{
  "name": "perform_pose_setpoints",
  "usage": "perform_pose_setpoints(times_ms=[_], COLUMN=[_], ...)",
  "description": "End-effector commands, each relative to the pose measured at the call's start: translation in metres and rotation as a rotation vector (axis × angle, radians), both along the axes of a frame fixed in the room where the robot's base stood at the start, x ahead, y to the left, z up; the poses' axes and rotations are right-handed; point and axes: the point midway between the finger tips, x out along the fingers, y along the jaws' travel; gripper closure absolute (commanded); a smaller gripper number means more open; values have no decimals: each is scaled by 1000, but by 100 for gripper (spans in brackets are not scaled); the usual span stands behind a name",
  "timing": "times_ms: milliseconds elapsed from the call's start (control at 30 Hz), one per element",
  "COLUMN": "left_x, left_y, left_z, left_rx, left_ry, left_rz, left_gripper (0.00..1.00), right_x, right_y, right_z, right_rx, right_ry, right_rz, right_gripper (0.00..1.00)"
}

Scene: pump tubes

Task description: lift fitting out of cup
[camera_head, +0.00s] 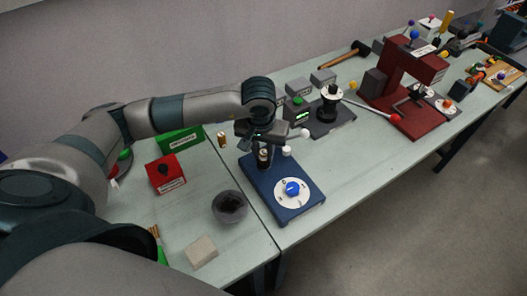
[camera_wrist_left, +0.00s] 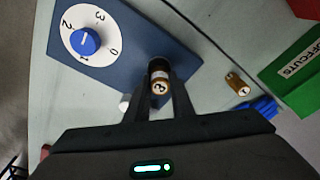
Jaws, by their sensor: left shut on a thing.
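A brass fitting (camera_wrist_left: 159,86) with a pale band sits between the two dark fingers of my left gripper (camera_wrist_left: 160,93) in the wrist view. In the head view my left gripper (camera_head: 264,146) points down over the blue base (camera_head: 309,203), shut on the fitting (camera_head: 264,157). The dark cup (camera_wrist_left: 157,64) shows just beyond the fingertips on the blue base. I cannot tell how far the fitting sits inside it, as the fingers cover part of it. My right gripper is not in view.
The blue base has a white dial with a blue knob (camera_head: 292,189). A grey bowl (camera_head: 229,207), a red box (camera_head: 166,174) and a green bin (camera_head: 181,141) are nearby.

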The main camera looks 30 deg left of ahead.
Motion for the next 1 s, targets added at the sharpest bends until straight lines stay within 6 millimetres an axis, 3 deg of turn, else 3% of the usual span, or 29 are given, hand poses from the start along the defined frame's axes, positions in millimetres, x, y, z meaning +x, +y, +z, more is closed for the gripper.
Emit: perform_pose_setpoints(times_ms=[367, 1000], left_x=[0, 0], left_y=[0, 0], left_z=[2, 33], left_rx=[0, 0], left_ry=[0, -1], left_rz=[0, 0], left_gripper=[100, 100], right_x=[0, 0], right_y=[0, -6], right_z=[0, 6], right_rx=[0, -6], right_ry=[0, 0], right_rz=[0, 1], right_gripper=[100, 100])
